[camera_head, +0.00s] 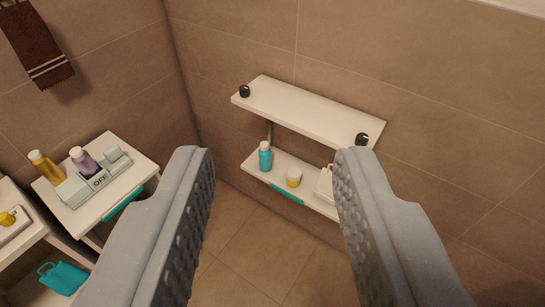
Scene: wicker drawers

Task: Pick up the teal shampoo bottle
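The teal shampoo bottle (265,157) has a white cap and stands upright on the lower board of a white wall shelf (254,170), near its left end. My gripper (273,158) is open, with its two grey ridged fingers wide apart in the foreground. The bottle shows in the gap between the fingers, farther away and nearer the left finger. Nothing is between the fingers.
A white and yellow jar (294,176) stands right of the bottle. A white item (325,184) is partly hidden by the right finger. The upper shelf board (310,109) overhangs.

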